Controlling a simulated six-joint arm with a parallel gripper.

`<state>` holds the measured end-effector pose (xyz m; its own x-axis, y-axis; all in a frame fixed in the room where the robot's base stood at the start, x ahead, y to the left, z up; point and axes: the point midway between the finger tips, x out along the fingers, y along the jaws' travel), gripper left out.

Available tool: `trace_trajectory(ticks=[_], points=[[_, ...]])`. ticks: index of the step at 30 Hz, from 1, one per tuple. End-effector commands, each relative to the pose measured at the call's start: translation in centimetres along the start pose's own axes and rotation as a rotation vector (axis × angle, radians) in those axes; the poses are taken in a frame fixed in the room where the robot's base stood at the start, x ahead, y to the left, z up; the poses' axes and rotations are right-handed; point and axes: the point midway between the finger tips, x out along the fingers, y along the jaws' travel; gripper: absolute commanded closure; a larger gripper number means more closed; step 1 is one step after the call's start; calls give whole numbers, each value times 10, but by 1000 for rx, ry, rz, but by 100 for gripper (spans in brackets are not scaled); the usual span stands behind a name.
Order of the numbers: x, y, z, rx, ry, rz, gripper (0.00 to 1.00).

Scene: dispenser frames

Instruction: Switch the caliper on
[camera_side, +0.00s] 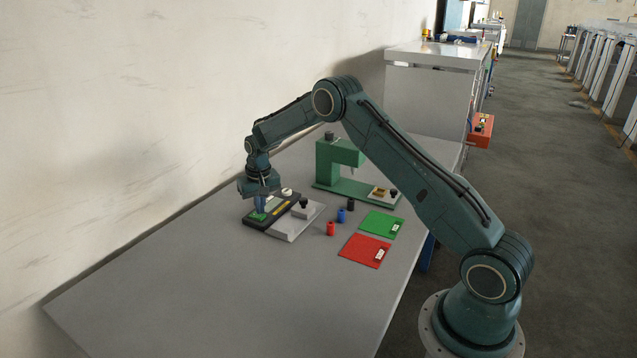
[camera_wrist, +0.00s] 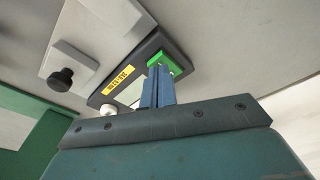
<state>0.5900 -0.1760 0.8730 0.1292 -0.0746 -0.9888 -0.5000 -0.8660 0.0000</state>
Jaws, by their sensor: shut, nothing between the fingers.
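A black device with a small display, which I take to be the caliper (camera_side: 281,213), lies on the grey table; it also shows in the wrist view (camera_wrist: 150,45). It has a yellow label (camera_wrist: 119,77), a white round knob (camera_wrist: 108,110) and a green button (camera_wrist: 181,64) at one end. A light grey plate with a black knob (camera_wrist: 61,79) adjoins it. My gripper (camera_side: 260,211) is shut and empty, its blue fingers (camera_wrist: 158,75) pointing down at the green button. The fingertips overlap the button in the wrist view; I cannot tell whether they touch it.
A green press-like stand (camera_side: 329,165) stands behind, to the right. Red (camera_side: 331,229), blue (camera_side: 341,215) and black (camera_side: 351,204) small cylinders stand right of the device. Green (camera_side: 381,224) and red (camera_side: 365,251) mats lie near the table's right edge. The front-left table is clear.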

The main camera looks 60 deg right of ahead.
Motion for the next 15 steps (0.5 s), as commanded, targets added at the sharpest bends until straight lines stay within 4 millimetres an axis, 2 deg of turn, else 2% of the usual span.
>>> trace_trajectory(ticks=[15], points=[[6,0,1,0,0,0,100]])
